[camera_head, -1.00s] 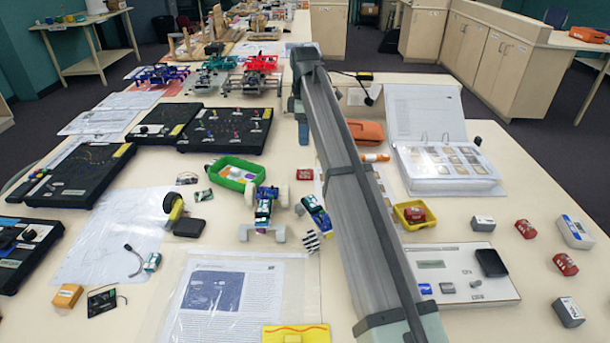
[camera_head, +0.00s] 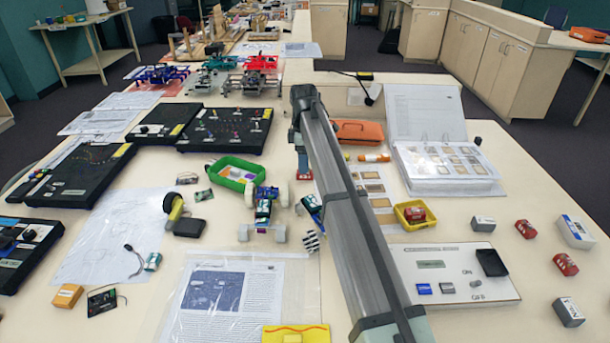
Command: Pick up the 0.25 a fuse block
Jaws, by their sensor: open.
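Several small red blocks with pale labels are in view; the print is too small to tell which is the 0.25 A fuse block. One red block (camera_head: 303,175) is on the table left of my arm, partly hidden by my gripper (camera_head: 298,172). Another red block (camera_head: 415,213) sits in a small yellow tray. Two more red blocks, one upper (camera_head: 526,229) and one lower (camera_head: 565,264), lie at the right. My gripper is open, pointing down close to the first red block, partly hidden by my arm. I cannot tell whether it touches the block.
A green tray (camera_head: 214,171) and a wheeled blue model (camera_head: 263,208) stand left of my gripper. The yellow tray (camera_head: 400,219), an open binder (camera_head: 447,186) and a white panel (camera_head: 402,272) are at right. An orange case (camera_head: 358,132) lies behind my arm.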

